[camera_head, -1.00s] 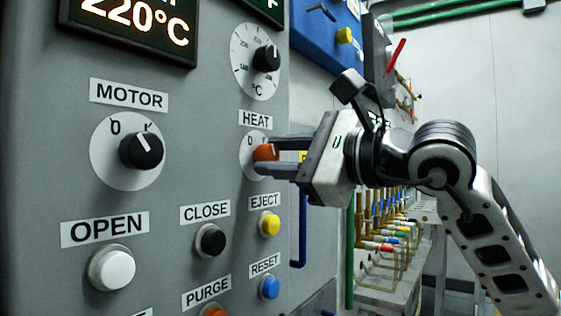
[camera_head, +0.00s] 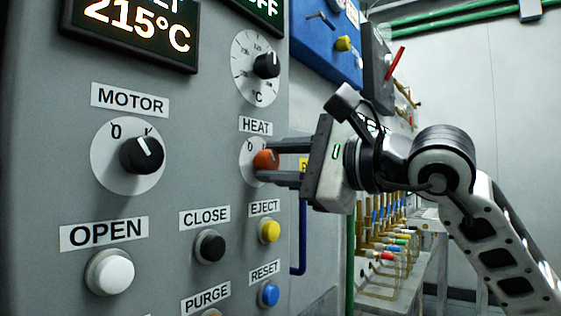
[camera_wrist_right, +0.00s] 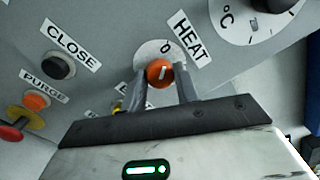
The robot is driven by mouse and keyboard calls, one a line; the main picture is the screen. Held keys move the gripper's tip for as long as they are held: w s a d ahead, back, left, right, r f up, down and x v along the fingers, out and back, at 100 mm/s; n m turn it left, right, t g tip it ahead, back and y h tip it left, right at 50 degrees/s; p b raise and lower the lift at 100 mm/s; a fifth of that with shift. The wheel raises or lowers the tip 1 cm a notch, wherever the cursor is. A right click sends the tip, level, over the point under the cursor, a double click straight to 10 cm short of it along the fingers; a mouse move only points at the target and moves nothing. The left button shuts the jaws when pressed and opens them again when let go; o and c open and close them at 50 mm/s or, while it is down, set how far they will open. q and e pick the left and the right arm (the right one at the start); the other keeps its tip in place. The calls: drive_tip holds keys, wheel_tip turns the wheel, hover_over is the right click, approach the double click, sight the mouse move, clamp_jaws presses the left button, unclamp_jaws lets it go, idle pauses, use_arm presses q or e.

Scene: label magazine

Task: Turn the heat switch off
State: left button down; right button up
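The heat switch is an orange knob (camera_head: 265,160) on a white round dial under the HEAT label (camera_head: 255,125) on the grey panel. In the right wrist view the knob (camera_wrist_right: 159,73) has a white line that points toward the 0 mark. My right gripper (camera_head: 268,161) is at the knob, with one finger on each side. My left gripper is not in view.
The MOTOR knob (camera_head: 142,155) is to the left. The CLOSE (camera_head: 210,246), EJECT (camera_head: 269,230) and RESET (camera_head: 268,295) buttons lie below. A temperature dial (camera_head: 266,66) is above. The display (camera_head: 130,32) reads 215°C; another (camera_head: 262,12) shows "FF", partly cut off.

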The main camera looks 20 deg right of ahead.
drive_tip(key=o, duration=0.4)
use_arm(q)
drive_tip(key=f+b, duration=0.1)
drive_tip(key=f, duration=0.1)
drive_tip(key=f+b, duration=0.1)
drive_tip(key=b, duration=0.1)
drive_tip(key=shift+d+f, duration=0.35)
use_arm(e)
drive_tip(key=v, duration=1.6)
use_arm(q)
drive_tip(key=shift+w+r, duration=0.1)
